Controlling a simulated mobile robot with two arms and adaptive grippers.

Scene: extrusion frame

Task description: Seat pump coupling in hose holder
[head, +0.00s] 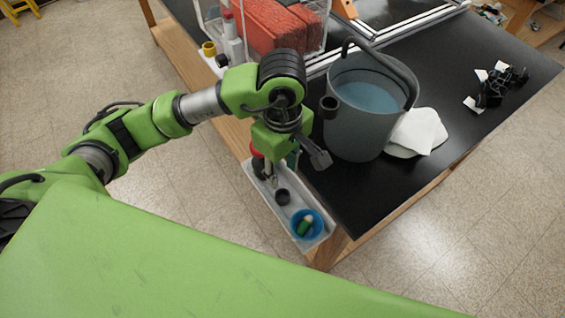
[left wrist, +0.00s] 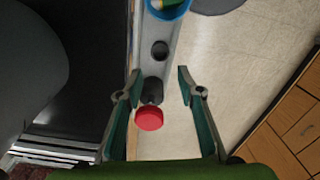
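My left gripper (head: 293,160) is over the white rail (head: 262,185) at the table's edge. In the left wrist view its fingers (left wrist: 159,80) are spread apart with nothing gripped. A red-capped black fitting (left wrist: 149,118) shows between and below the fingers, on the rail; in the head view the arm partly hides it. A dark round socket (left wrist: 160,50) sits farther along the rail. A black ring (head: 329,105) is at the near-left rim of the grey bucket (head: 350,135). I cannot tell which part is the pump coupling or the hose holder. My right gripper is not in view.
A blue cup (head: 306,223) holding a green-and-white item stands at the rail's near end. The bucket holds bluish liquid, with a black hose (head: 378,50) over it. A white cloth (head: 418,132) lies beside it. Red blocks (head: 272,24) stand behind my arm.

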